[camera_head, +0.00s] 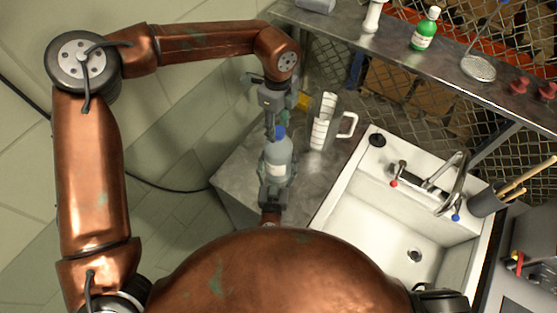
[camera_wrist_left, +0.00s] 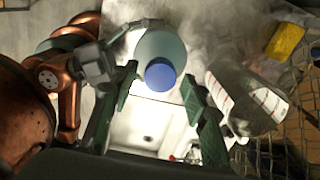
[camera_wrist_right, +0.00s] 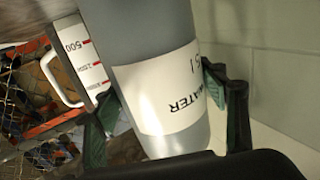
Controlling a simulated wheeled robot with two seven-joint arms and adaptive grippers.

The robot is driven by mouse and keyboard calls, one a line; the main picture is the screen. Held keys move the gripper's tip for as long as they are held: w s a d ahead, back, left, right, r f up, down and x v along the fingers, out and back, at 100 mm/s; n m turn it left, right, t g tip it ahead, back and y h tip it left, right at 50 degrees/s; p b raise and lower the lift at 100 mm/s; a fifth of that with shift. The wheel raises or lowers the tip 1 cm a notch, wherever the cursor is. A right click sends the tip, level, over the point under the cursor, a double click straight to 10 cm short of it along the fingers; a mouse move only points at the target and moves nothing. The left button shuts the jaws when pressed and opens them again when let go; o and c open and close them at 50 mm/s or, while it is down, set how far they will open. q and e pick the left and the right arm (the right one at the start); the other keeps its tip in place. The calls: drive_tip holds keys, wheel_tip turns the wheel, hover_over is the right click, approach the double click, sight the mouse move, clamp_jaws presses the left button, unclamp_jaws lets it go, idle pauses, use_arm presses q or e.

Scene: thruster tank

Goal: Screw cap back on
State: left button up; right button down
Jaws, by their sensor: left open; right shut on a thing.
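The water bottle (camera_head: 277,157), grey with a white label, is near the counter's left edge. In the right wrist view its label (camera_wrist_right: 170,95) reads WATER. The blue cap (camera_head: 280,132) sits at the bottle's top; I cannot tell how tightly it is seated. My right gripper (camera_head: 273,187) is shut on the lower part of the bottle, a finger on each side. My left gripper (camera_head: 273,124) is just above the cap. In the left wrist view its open fingers stand either side of the cap (camera_wrist_left: 160,75), with a gap around it.
A clear measuring jug (camera_head: 322,125) stands on the counter (camera_head: 238,165) close to the bottle. A yellow sponge (camera_head: 303,100) lies behind it. The white sink (camera_head: 350,215) is to the right. A shelf (camera_head: 395,48) at the back holds a green bottle (camera_head: 425,30).

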use_arm(q)
drive_tip(key=shift+f, duration=0.45)
drive_tip(key=c, duration=1.1)
drive_tip(key=o, duration=1.2)
drive_tip(key=shift+c, duration=0.2)
drive_tip(key=shift+r, duration=2.25)
drive_tip(key=shift+c, duration=0.3)
